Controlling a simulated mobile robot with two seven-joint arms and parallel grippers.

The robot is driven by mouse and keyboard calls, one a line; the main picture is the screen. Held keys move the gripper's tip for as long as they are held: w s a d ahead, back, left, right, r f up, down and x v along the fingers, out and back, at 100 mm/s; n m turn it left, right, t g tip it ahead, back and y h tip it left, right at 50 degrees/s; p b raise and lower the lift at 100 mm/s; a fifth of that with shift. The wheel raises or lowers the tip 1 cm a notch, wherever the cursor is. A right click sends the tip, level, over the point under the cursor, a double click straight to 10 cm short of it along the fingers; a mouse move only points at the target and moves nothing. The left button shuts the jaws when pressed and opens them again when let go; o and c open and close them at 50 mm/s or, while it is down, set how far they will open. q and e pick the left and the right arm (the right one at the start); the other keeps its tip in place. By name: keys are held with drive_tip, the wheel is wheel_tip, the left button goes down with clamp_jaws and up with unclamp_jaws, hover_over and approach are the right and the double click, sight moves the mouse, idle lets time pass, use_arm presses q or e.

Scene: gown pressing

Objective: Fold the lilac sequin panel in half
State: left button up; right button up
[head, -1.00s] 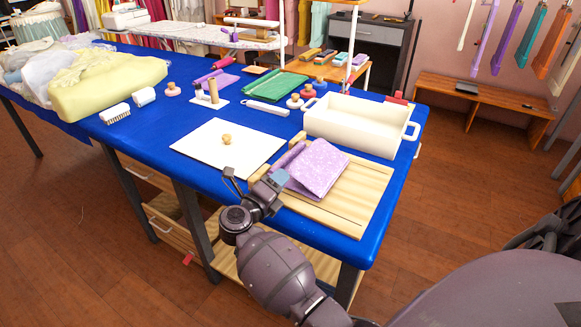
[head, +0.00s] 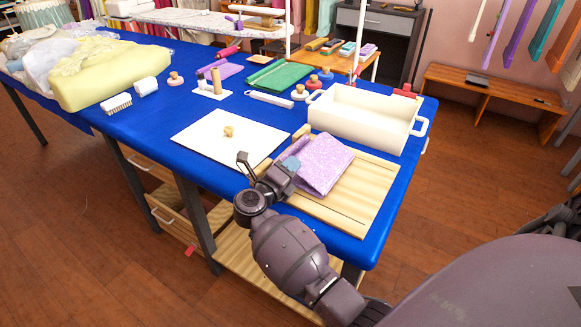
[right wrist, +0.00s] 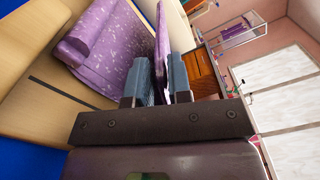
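The lilac sequin panel (head: 326,164) lies on the pale wooden board (head: 362,192) near the table's front right corner. Its left part (head: 300,148) is bent up into a fold. My right gripper (head: 290,166) is at the panel's near left edge. In the right wrist view, a strip of lilac cloth (right wrist: 162,35) stands between the fingers (right wrist: 166,78), which appear closed on it. More of the panel (right wrist: 122,50) lies on the board beside them, with a rounded fold. The fingers hide part of the held edge. My left gripper is not in view.
A white box with handles (head: 365,121) stands just behind the board. A white plate with a wooden knob (head: 205,139) lies to its left. Green cloth (head: 280,76), a pale yellow padded form (head: 110,78) and small tools occupy the blue table (head: 180,165) farther back.

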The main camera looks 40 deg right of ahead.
clamp_jaws()
